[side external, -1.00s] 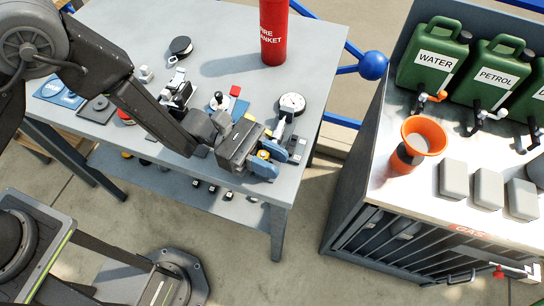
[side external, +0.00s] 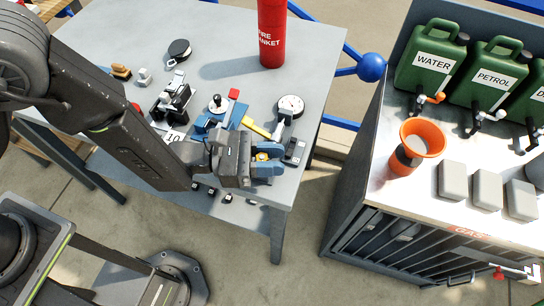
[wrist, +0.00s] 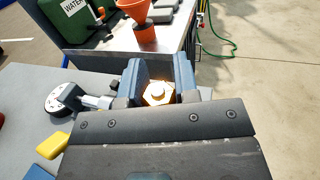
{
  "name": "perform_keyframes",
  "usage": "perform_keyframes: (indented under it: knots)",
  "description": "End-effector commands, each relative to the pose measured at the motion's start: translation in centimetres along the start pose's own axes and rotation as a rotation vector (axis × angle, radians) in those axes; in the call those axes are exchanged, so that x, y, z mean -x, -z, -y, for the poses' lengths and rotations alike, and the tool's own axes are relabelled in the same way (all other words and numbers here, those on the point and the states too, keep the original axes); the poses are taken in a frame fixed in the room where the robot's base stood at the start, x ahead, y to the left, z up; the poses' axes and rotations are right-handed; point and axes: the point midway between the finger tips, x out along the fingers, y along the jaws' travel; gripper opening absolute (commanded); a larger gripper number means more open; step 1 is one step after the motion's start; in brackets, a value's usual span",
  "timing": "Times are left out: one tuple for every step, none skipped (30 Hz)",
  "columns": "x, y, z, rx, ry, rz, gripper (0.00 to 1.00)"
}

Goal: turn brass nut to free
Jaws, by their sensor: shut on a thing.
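The brass nut (wrist: 158,93) is a bright hexagon with a round centre, seen between my gripper's two blue fingers in the wrist view. My gripper (wrist: 160,78) is shut on it, with a finger on either side. In the side view, my gripper (side external: 272,162) is at the front right corner of the bench, its fingers pointing right. Only a small golden patch of the nut (side external: 262,157) shows there. What lies under the nut is hidden by the fingers and the gripper body.
A round gauge (side external: 290,106) and a yellow bar (side external: 256,127) lie close behind my gripper. A blue-based device with a red block (side external: 234,94) is to the left. A red fire blanket cylinder (side external: 271,35) stands at the back. A cabinet with an orange funnel (side external: 422,138) is beyond a gap.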

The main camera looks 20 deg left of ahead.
Motion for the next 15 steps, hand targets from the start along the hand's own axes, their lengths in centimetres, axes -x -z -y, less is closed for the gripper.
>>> perform_keyframes:
  knots:
    - [0.02,0.03,0.08,0.000,-0.012,-0.001,0.05]
    - [0.02,0.03,0.05,0.000,-0.019,-0.001,0.05]
    - [0.03,0.03,0.01,0.001,-0.027,-0.001,0.05]
    - [0.04,0.03,-0.01,0.001,-0.031,-0.001,0.05]
    - [0.04,0.03,-0.02,0.001,-0.034,-0.001,0.05]
    - [0.04,0.03,-0.05,0.001,-0.038,-0.001,0.05]
    - [0.05,0.03,-0.06,0.001,-0.040,-0.001,0.05]
    - [0.05,0.03,-0.07,0.001,-0.042,-0.001,0.05]
    - [0.05,0.03,-0.08,0.001,-0.043,-0.001,0.05]
    - [0.05,0.04,-0.09,0.001,-0.043,-0.001,0.05]
    - [0.05,0.04,-0.09,0.001,-0.043,-0.001,0.05]
    - [0.05,0.03,-0.09,0.001,-0.043,-0.001,0.05]
    - [0.05,0.04,-0.09,0.001,-0.043,-0.002,0.05]
    - [0.05,0.04,-0.09,0.001,-0.043,-0.001,0.05]
    - [0.05,0.04,-0.09,0.001,-0.043,-0.001,0.05]
